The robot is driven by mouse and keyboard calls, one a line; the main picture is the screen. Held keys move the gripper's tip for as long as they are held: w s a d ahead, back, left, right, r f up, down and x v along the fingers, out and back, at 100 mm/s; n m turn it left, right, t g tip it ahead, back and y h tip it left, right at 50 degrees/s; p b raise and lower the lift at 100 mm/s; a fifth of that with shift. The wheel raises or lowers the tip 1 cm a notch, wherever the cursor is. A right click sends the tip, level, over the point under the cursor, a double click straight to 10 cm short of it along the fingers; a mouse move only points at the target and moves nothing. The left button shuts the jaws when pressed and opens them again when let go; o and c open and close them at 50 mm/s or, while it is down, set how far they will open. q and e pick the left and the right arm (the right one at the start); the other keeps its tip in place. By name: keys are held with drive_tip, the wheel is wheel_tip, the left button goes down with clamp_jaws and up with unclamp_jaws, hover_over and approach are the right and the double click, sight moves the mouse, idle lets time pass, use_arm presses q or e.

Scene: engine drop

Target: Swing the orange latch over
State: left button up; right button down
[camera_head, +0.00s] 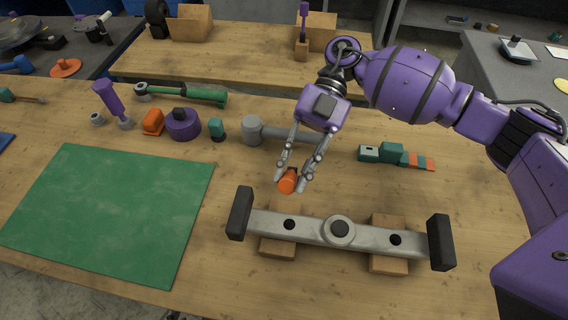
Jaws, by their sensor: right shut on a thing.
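My right gripper (291,180) reaches in from the upper right and points down over the table. Its fingers are shut on a small orange cylindrical piece (287,183) with a dark part at its top. The piece is just behind the grey metal beam (312,232); I cannot tell whether it touches the table. The beam lies across two wooden blocks and has black end plates, a round centre hub and two dark holes. No part is clearly recognisable as a latch. My left gripper is not in view.
A green mat (108,212) covers the left of the table. A teal and orange strip (392,154) lies right of the gripper.

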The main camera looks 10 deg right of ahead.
drive_tip(key=c, duration=1.5)
unclamp_jaws()
drive_tip(key=shift+o, duration=0.2)
drive_tip(key=v, duration=1.2)
drive_tip(key=shift+s, duration=0.1)
drive_tip(key=shift+c, duration=0.5)
